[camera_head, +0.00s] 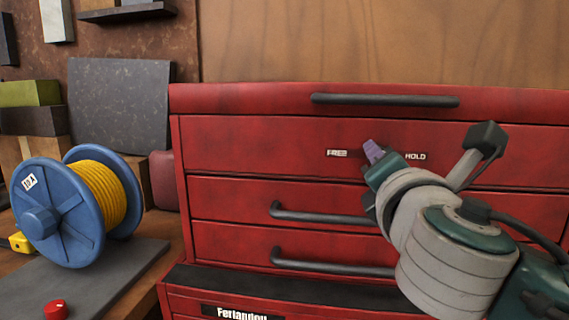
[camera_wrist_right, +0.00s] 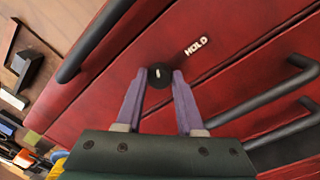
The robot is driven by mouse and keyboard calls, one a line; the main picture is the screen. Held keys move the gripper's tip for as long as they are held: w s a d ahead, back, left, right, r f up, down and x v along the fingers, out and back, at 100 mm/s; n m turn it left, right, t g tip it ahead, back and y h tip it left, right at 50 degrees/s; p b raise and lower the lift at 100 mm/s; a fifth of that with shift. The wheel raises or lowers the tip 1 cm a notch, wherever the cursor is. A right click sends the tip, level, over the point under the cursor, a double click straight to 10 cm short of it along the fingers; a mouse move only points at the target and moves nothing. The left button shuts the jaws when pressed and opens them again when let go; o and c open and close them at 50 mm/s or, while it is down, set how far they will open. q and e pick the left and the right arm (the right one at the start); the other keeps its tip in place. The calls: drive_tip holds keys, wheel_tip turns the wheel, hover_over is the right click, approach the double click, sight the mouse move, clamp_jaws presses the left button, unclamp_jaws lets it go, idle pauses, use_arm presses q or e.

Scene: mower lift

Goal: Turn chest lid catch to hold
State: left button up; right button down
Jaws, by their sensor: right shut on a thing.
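The lid catch is a small black round knob (camera_wrist_right: 158,82) with a short white mark, on the red chest's (camera_head: 250,133) upper front panel. In the wrist view the mark is roughly upright, and I cannot tell which label it points to. My right gripper (camera_head: 373,151) has its purple fingers on either side of the knob, shut on it. In the head view the gripper hides the knob. The FREE label (camera_head: 337,153) is left of the fingers and the HOLD label (camera_head: 415,156) is right of them. HOLD also shows in the wrist view (camera_wrist_right: 196,45). My left gripper is out of view.
A black lid handle (camera_head: 385,100) runs above the catch, and drawer handles (camera_head: 325,216) stick out below. A blue reel with yellow cable (camera_head: 65,215) stands at left on a dark mat (camera_head: 120,275). A dark slab (camera_head: 120,105) leans behind the reel.

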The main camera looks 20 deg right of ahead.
drive_tip(key=m+b, duration=0.1)
drive_tip(key=m, duration=0.1)
drive_tip(key=m+b, duration=0.1)
drive_tip(key=m, duration=0.1)
drive_tip(key=m+b, duration=0.1)
drive_tip(key=m, duration=0.1)
drive_tip(key=shift+f+m, duration=0.25)
drive_tip(key=shift+m, duration=0.05)
drive_tip(key=m+b, duration=0.2)
drive_tip(key=m, duration=0.3)
drive_tip(key=shift+r+h+b, duration=0.1)
drive_tip(key=shift+h+b, duration=0.2)
drive_tip(key=c, duration=0.5)
unclamp_jaws()
drive_tip(key=b+v, duration=0.1)
drive_tip(key=v, duration=0.9)
drive_tip(key=shift+w+a+r, duration=0.1)
